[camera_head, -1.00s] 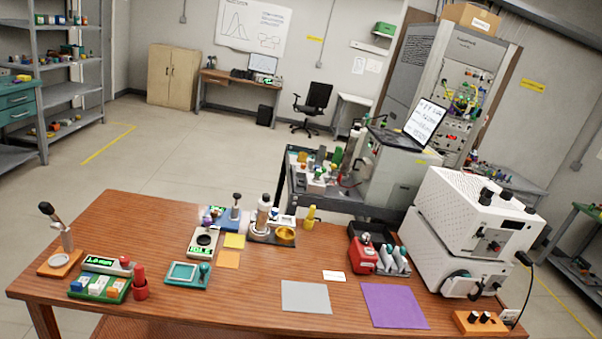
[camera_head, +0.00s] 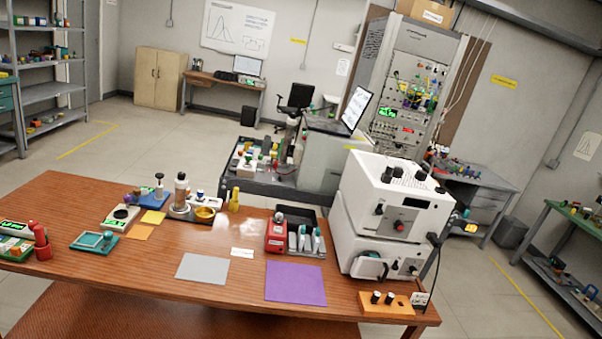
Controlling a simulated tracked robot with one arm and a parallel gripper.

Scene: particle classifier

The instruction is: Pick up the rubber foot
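I cannot make out a rubber foot for certain; many items are too small to identify. The wooden table (camera_head: 130,275) carries small gear. A white two-part instrument (camera_head: 385,215) stands at its right end. A red device (camera_head: 277,236) and a dark tray (camera_head: 305,226) with several pale bottles are left of it. A purple mat (camera_head: 295,283) and a grey mat (camera_head: 203,268) lie flat in front. A dark tray with a brass bowl (camera_head: 205,215) stands behind the grey mat. My gripper is not in view.
An orange block with black knobs (camera_head: 387,303) sits at the table's right front corner. A dark cart (camera_head: 235,183) with loose parts stands behind the table, near a tall instrument rack (camera_head: 405,100). Open floor (camera_head: 130,140) lies at the back left.

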